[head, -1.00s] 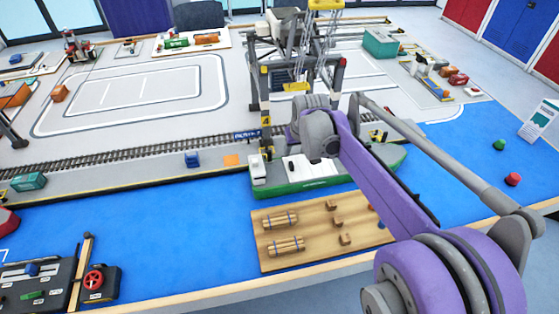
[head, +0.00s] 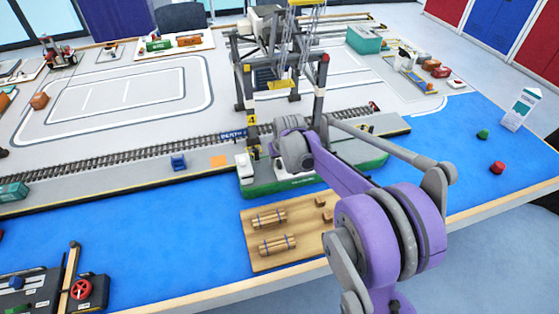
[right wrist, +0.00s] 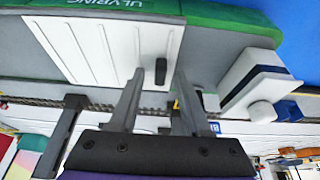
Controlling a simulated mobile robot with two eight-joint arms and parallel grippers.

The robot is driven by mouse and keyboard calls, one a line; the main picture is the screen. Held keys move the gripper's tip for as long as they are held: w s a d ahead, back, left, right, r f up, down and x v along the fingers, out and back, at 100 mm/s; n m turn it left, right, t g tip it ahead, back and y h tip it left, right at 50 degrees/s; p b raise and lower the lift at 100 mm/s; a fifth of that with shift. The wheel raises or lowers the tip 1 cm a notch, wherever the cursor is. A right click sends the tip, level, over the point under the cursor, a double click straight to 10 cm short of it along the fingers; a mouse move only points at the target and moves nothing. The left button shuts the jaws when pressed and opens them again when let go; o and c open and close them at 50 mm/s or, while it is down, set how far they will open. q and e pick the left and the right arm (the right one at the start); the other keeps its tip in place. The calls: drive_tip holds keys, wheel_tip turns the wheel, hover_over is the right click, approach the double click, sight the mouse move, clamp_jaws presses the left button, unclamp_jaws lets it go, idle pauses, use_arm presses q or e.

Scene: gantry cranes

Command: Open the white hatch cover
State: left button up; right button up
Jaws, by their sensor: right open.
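The white hatch cover (right wrist: 110,45) lies on the deck of a green-hulled ship (right wrist: 225,18), flat as far as I can see. In the right wrist view it is a ribbed white panel with a small black handle (right wrist: 161,71) near its lower right edge. My right gripper (right wrist: 159,76) is open, and the handle shows between its fingertips. I cannot tell the remaining distance or any contact. In the head view the ship (head: 262,190) lies at the quay, and my purple right arm hides part of its deck and the right fingers. My left gripper is not in view.
A dark gantry crane (head: 320,100) stands over the quay right behind the ship. A white deckhouse (right wrist: 255,82) rises beside the hatch. A wooden board (head: 255,262) with log bundles and blocks lies in front of the ship. Blue water surface (head: 150,235) is clear to the left.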

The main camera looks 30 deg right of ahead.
clamp_jaws()
idle(1.3)
